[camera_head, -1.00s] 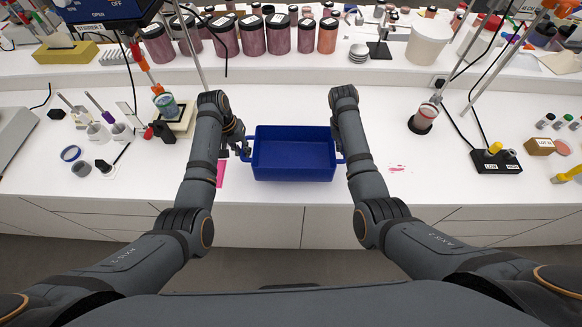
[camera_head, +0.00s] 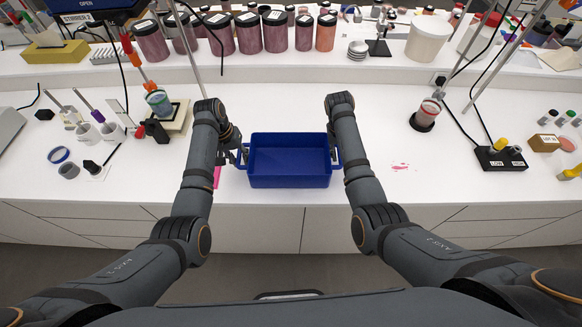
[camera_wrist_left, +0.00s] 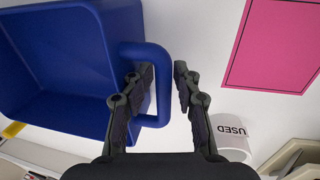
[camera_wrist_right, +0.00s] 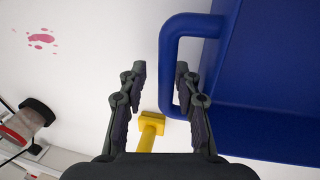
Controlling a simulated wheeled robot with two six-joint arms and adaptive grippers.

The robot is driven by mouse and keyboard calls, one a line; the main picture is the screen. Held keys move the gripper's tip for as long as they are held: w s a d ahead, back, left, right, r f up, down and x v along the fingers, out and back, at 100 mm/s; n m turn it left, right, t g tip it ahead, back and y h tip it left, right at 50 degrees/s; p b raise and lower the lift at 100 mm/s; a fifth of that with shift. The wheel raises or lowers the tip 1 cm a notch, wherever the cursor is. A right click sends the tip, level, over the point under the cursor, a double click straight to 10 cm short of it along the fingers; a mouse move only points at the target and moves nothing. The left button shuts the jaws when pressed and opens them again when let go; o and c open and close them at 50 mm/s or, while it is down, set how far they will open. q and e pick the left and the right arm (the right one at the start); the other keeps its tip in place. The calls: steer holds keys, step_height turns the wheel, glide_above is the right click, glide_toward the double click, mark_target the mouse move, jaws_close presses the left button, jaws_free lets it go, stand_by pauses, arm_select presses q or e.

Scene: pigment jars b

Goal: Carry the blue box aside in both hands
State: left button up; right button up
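The blue box (camera_head: 289,180) is an open, empty tray with a loop handle at each end. It is upright over the white counter near its front edge; I cannot tell if it touches the counter. My left gripper (camera_wrist_left: 158,78) is open at the left handle (camera_wrist_left: 162,90), whose outer bar lies between the fingers with a gap on one side. My right gripper (camera_wrist_right: 160,78) is open at the right handle (camera_wrist_right: 168,75), whose bar lies between the fingers. In the head view, my arms hide most of both fingers.
A pink sheet (camera_wrist_left: 275,45) lies left of the box, beside a white cup marked USED (camera_wrist_left: 232,138). A pink stain (camera_head: 400,167) is on the counter to the right. A black-based jar (camera_head: 425,115) and a black switch box (camera_head: 498,160) stand farther right. Jars (camera_head: 248,33) line the back shelf.

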arm_select(q)
steer(key=shift+d, duration=0.15)
steer(key=shift+c, duration=0.2)
steer(key=o, duration=0.7)
arm_select(e)
steer(key=shift+a, duration=0.15)
arm_select(q)
steer(key=shift+o, duration=0.4)
steer(key=shift+d, duration=0.1)
arm_select(e)
steer(key=shift+a, duration=0.1)
arm_select(q)
steer(key=shift+r, duration=0.15)
step_height(320, 180, up, 8)
steer(key=a, duration=0.2)
steer(key=shift+f, duration=0.25)
arm_select(e)
steer(key=shift+d, duration=0.2)
arm_select(q)
steer(key=shift+w, duration=0.1)
